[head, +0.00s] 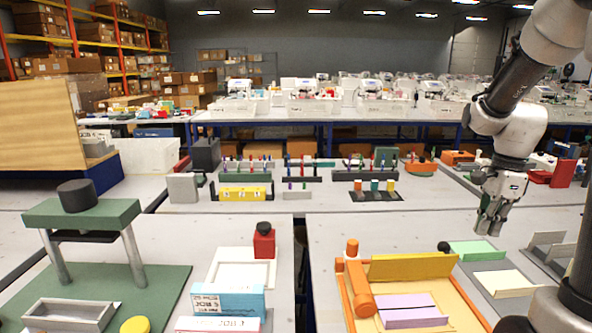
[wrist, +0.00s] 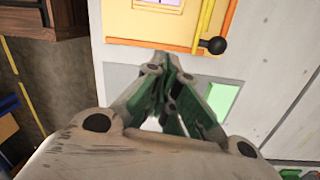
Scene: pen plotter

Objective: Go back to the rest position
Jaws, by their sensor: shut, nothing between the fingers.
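My gripper (head: 489,222) hangs at the right in the head view, pointing down above the right-hand table. It is shut and nothing shows between its fingers. In the wrist view, the gripper (wrist: 167,62) has its fingertips together, just below the edge of a yellow and orange frame (wrist: 150,30). A green block (wrist: 222,98) lies to the right of the fingers there. The same green pad (head: 474,250) lies on the table below the gripper in the head view. The height of the gripper above the table is hard to tell.
The orange device with a yellow bar (head: 415,266) and a black knob (head: 443,247) stands left of the gripper. A cream pad (head: 505,283) and grey stand (head: 545,245) lie to its right. A green press (head: 85,214) stands far left. Pen racks (head: 375,196) stand behind.

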